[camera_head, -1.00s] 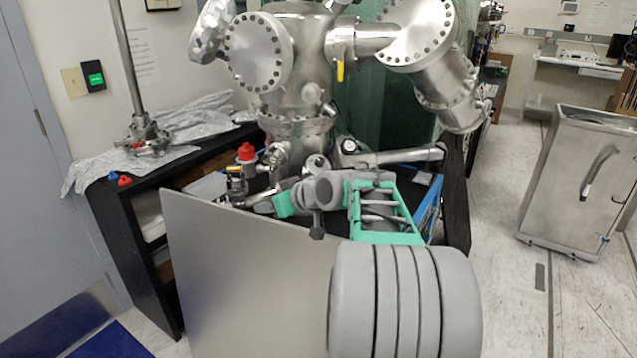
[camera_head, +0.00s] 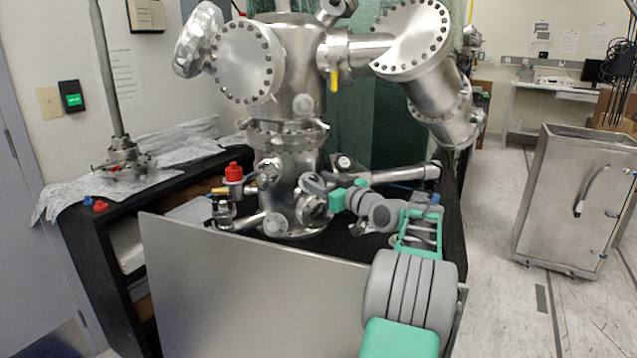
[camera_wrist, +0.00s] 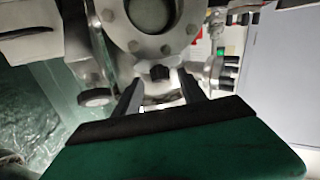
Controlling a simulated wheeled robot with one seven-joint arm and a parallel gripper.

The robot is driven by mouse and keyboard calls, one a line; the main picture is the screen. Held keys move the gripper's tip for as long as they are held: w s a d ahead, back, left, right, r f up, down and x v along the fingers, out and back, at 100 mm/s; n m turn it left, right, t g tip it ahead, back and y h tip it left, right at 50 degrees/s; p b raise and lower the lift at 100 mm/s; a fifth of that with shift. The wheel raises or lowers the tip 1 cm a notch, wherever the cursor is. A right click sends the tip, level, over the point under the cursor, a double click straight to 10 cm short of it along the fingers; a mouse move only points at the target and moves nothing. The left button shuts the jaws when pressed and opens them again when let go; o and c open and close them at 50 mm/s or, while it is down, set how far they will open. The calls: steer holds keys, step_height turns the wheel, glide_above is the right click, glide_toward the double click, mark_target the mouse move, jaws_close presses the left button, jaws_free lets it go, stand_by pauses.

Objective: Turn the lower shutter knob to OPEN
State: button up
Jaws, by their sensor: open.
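A small black knob (camera_wrist: 160,73) sits below a round bolted flange in the wrist view; it looks like the lower shutter knob. My gripper (camera_wrist: 158,84) is open, with one dark finger on each side of the knob in the picture. I cannot tell whether the fingers touch it or how deep they reach. In the head view my gripper (camera_head: 316,184) is at the lower front of the steel vacuum chamber (camera_head: 288,150). I cannot make out the knob there, and its markings are not readable.
A dark round knob (camera_wrist: 95,97) is left of my fingers in the wrist view. A red-capped fitting (camera_head: 233,173) stands left of the chamber's lower part. A steel tube (camera_head: 400,175) extends right. A large grey panel (camera_head: 250,300) stands in front of the black bench.

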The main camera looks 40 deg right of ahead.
steer(key=shift+c, duration=0.6)
jaws_close()
steer(key=shift+a+f, duration=0.1)
steer(key=shift+a, duration=0.1)
steer(key=shift+d, duration=0.1)
